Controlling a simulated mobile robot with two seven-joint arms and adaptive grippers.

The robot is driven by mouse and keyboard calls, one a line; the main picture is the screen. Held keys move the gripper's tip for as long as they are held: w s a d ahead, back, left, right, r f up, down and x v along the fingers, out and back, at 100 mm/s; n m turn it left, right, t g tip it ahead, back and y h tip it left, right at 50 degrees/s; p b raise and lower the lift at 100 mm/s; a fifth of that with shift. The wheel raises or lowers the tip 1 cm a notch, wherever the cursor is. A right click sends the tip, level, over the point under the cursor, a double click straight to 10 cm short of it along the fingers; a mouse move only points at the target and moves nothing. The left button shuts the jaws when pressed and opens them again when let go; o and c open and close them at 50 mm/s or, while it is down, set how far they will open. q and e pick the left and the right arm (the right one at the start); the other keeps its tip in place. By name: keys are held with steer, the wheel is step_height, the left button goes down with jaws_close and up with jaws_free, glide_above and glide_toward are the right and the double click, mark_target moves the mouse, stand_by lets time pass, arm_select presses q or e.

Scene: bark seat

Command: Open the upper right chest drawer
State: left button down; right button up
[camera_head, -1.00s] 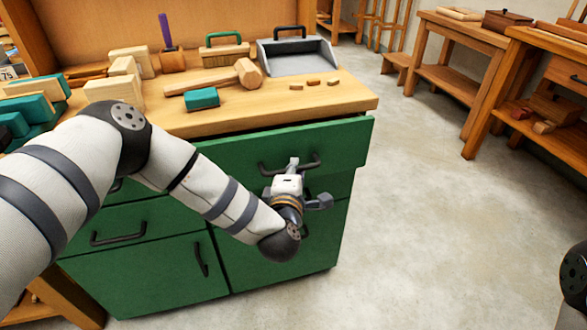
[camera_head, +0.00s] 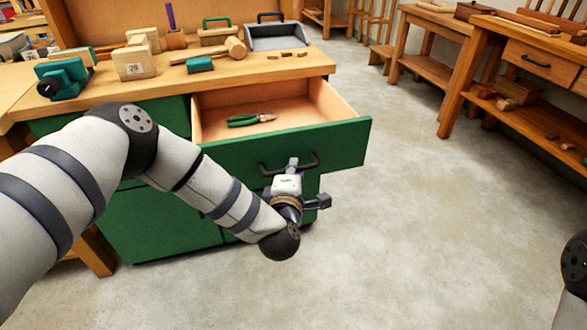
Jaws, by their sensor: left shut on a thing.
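The upper right drawer (camera_head: 343,143) of the green chest (camera_head: 160,222) is pulled well out. Its light wooden inside (camera_head: 293,105) shows, with green-handled pliers (camera_head: 250,119) lying in it. A dark bar handle (camera_head: 307,163) is on the drawer front. My left gripper (camera_head: 291,166) is at this handle and shut on it near its middle; the fingertips are small in the picture. My right gripper is out of view; only a piece of my right arm shows at the right edge.
On the chest top stand a mallet (camera_head: 228,49), a grey dustpan (camera_head: 277,38), a teal block (camera_head: 199,65), wooden blocks (camera_head: 134,62) and a teal vise (camera_head: 64,79). Wooden benches (camera_head: 500,70) stand at the right. The concrete floor (camera_head: 410,220) between is clear.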

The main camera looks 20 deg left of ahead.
arm_select(q)
steer(key=shift+s+d, duration=0.15)
steer(key=shift+s, duration=0.1)
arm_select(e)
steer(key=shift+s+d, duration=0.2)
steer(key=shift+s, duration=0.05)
arm_select(q)
steer(key=c, duration=1.7)
jaws_free()
steer(key=shift+o, duration=0.2)
steer(key=v, duration=1.2)
steer(key=shift+r, duration=0.1)
